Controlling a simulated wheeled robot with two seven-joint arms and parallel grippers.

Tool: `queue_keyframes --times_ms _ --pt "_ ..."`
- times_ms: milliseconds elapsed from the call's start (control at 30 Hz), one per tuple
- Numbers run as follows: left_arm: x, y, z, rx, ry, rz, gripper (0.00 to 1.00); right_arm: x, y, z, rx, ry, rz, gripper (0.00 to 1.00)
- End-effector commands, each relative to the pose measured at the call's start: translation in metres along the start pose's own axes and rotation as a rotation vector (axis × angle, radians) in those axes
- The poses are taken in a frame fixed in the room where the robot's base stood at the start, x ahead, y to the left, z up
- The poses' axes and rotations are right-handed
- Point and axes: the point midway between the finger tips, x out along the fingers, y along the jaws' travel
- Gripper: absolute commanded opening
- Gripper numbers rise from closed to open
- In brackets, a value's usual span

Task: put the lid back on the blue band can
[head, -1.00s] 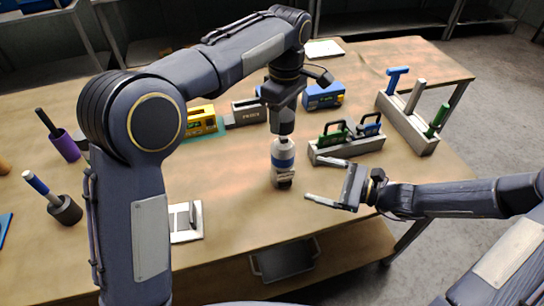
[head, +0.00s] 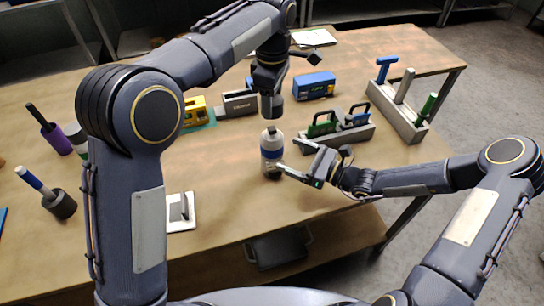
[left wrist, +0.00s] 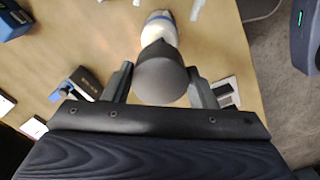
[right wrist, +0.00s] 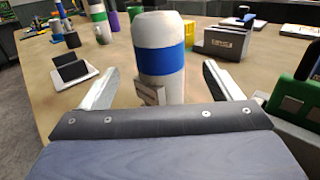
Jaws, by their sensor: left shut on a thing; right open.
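The blue band can (head: 271,158) stands upright on the table, white with a blue band; it also shows in the right wrist view (right wrist: 163,65). My left gripper (head: 269,90) is shut on a dark, cup-like lid (head: 271,106), above the can with a small gap in the head view. In the left wrist view the lid (left wrist: 162,78) sits between the fingers and hides part of the can (left wrist: 160,27). My right gripper (head: 293,172) is open at the can's side. In the right wrist view its fingers lie either side of the can, apart from it.
Behind are a grey box (head: 238,103), a blue box (head: 314,86) and a yellow box (head: 195,112). A white stand (head: 181,212) lies front left.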

Motion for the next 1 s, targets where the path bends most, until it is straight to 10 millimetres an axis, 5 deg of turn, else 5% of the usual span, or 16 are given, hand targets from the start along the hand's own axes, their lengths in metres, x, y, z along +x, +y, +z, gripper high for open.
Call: queue_keyframes --times_ms 400,900,1000 --pt "0.000 0.000 0.000 0.000 0.000 0.000 0.31 0.074 0.000 0.001 -0.002 -0.002 0.002 0.85" --pt "0.000 0.000 0.000 0.000 0.000 0.000 0.31 0.088 0.000 0.000 -0.002 0.000 0.000 0.85" --pt "0.000 0.000 0.000 0.000 0.000 0.000 0.31 0.088 0.000 0.000 -0.002 0.000 0.000 0.73"
